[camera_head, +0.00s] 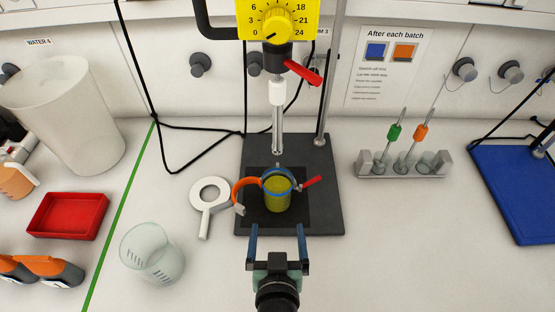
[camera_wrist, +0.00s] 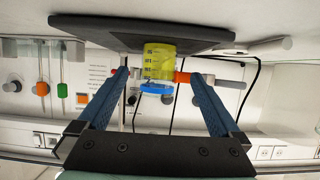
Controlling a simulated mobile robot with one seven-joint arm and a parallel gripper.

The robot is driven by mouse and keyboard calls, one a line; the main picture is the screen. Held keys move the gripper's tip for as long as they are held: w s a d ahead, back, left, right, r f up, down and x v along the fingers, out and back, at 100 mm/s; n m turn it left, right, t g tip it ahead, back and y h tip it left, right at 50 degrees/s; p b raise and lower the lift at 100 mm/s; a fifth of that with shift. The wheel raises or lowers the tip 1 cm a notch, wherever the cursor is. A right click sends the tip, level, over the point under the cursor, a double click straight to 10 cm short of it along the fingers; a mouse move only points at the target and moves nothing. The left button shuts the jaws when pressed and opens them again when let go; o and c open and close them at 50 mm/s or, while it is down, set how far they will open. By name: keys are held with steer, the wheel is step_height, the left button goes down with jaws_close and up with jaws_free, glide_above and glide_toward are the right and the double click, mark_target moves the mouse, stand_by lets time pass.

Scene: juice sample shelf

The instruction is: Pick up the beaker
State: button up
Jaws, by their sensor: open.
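A beaker (camera_head: 278,198) of yellow-green liquid stands upright on a black pad on the stirrer's base plate. A blue ring (camera_head: 277,173) surrounds its rim, with an orange curved part (camera_head: 241,189) on the left and a red handle (camera_head: 312,181) on the right. The beaker (camera_wrist: 159,62) appears upside down in the wrist view, between the two blue fingers. My gripper (camera_head: 277,228) is open and empty, just in front of the beaker at the plate's near edge. A second beaker (camera_head: 151,252), clear and empty-looking, stands front left.
A yellow-dial stirrer (camera_head: 277,20) hangs above, its shaft reaching down over the beaker. A white ring-ended tool (camera_head: 208,200) lies left of the base plate (camera_head: 323,210). A grey rack (camera_head: 402,166) stands right. A red tray (camera_head: 68,215) is far left. The front right counter is clear.

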mark_target(278, 203)
steer(key=shift+w, duration=0.45)
steer(key=x, duration=0.5)
steer(key=shift+w+f, duration=0.15)
steer(key=shift+w+r+p+x, duration=0.15)
steer(key=shift+p+x, duration=0.1)
steer(key=shift+x, duration=0.45)
steer(key=shift+r+p+x, duration=0.15)
steer(key=shift+p+x, duration=0.05)
steer(key=shift+x, duration=0.55)
steer(key=shift+w+r+p+x, duration=0.15)
steer(key=shift+p+x, duration=0.1)
steer(key=shift+x, duration=0.45)
steer(key=shift+w+f, duration=0.35)
steer(key=shift+w, duration=0.25)
steer(key=c, duration=1.5)
steer(key=shift+s+r, duration=0.1)
steer(key=shift+s+r, duration=0.8)
steer(key=shift+s, duration=0.1)
steer(key=r+v, duration=0.1)
steer(key=v, duration=1.2)
steer(key=shift+b, duration=0.3)
steer(key=shift+r, duration=0.15)
